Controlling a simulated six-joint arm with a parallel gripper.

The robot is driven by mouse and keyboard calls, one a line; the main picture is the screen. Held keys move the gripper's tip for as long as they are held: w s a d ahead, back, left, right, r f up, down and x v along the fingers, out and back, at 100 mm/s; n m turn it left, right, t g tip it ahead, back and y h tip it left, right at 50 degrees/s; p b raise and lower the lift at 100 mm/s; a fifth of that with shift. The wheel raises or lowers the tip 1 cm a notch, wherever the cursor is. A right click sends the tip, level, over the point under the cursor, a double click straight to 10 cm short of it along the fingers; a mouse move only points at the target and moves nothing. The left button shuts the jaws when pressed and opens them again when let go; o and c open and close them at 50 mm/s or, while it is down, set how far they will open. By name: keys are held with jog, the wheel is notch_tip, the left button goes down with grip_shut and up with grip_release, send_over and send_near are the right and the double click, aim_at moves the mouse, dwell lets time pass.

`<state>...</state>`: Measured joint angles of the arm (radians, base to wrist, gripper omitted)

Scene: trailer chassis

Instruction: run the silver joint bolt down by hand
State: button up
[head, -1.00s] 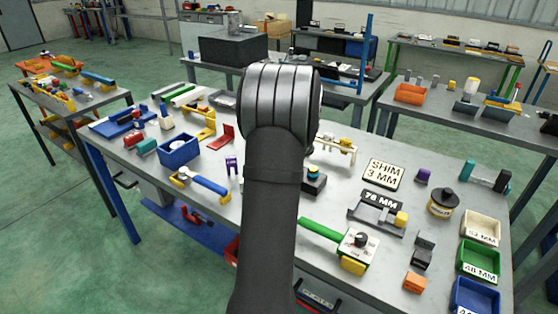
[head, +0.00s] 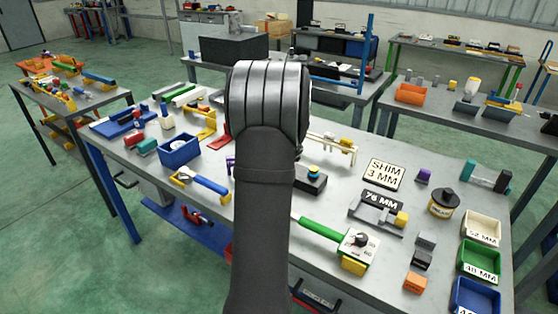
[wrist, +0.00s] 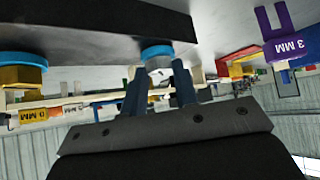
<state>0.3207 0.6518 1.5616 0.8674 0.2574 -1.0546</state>
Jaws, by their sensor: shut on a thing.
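In the wrist view my gripper (wrist: 159,80) has its two dark blue fingers closed around a small silver bolt (wrist: 158,65). The bolt sits against a bright blue ring (wrist: 156,51) on the face of a dark, flat-sided piece (wrist: 95,22). How deep the bolt sits is hidden by the ring and the fingers. A yellow part (wrist: 22,77) with another blue ring (wrist: 22,59) is on the same dark piece at the left. In the head view my arm covers the gripper and the bolt.
A purple forked 3 MM piece (wrist: 283,45) stands at the right in the wrist view. In the head view, the grey bench holds a green-handled tool (head: 322,229), a blue bin (head: 180,150), a SHIM 3 MM sign (head: 384,173) and a black-lidded jar (head: 443,203).

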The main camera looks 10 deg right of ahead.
jog(key=shift+m+h, duration=0.3)
jog(key=shift+m, duration=0.1)
jog(key=o, duration=1)
jog(key=v, duration=1.7)
jog(key=shift+r, duration=0.2)
jog(key=shift+s+a, duration=0.1)
